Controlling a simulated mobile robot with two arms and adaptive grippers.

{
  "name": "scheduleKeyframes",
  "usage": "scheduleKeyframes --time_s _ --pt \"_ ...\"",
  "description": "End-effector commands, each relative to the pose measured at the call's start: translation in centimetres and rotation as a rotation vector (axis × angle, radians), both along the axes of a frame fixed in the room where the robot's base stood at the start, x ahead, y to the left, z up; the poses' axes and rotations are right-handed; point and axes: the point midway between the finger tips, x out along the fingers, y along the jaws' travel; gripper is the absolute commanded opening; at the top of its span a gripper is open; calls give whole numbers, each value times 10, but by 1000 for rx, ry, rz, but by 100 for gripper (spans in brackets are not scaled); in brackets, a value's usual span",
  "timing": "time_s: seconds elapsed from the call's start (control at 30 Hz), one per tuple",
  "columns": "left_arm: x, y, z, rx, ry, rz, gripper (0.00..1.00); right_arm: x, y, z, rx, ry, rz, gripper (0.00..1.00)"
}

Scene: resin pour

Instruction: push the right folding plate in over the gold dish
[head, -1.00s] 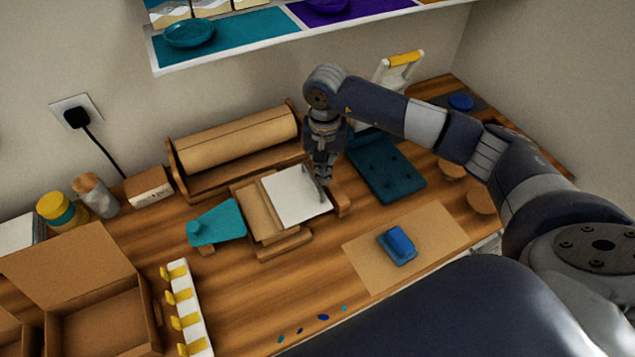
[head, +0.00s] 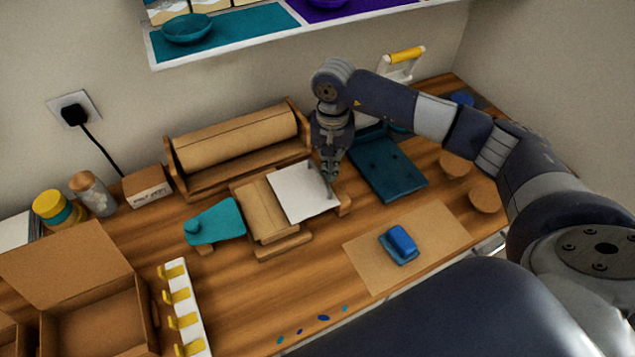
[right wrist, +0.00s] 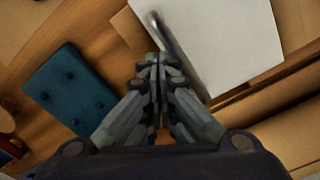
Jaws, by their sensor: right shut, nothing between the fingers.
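A white plate (head: 300,190) with a grey bar handle (right wrist: 170,45) lies on the right part of a low wooden holder (head: 283,247); I take it for the right folding plate. A teal plate (head: 217,222) with a knob sticks out on the holder's left side. A tan surface (head: 262,208) shows between the two plates. I cannot make out a gold dish. My right gripper (head: 331,188) is shut and empty at the white plate's right edge, close beside the handle; contact cannot be told. It also shows in the right wrist view (right wrist: 160,62). My left gripper is not in view.
A dark teal tufted pad (head: 388,168) lies right of the holder. A paper roll in a wooden rack (head: 235,145) stands behind it. A blue block (head: 400,241) sits on a tan mat (head: 365,260) in front right. An open box (head: 90,325) and a yellow-hooked rack (head: 190,305) are at left.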

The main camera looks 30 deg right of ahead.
Motion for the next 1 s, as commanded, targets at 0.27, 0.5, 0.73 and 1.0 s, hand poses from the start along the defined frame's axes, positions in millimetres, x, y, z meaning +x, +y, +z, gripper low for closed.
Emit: scheduleKeyframes --time_s 0.27,0.5,0.73,1.0 --pt "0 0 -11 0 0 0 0 0 -29 -1 -1 -2 -2 0" --pt "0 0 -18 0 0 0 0 1 -51 -1 0 -1 -2 0" --pt "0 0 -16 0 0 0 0 1 -57 5 1 -2 0 0" --pt "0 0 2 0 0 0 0 1 -56 38 1 -3 0 0"
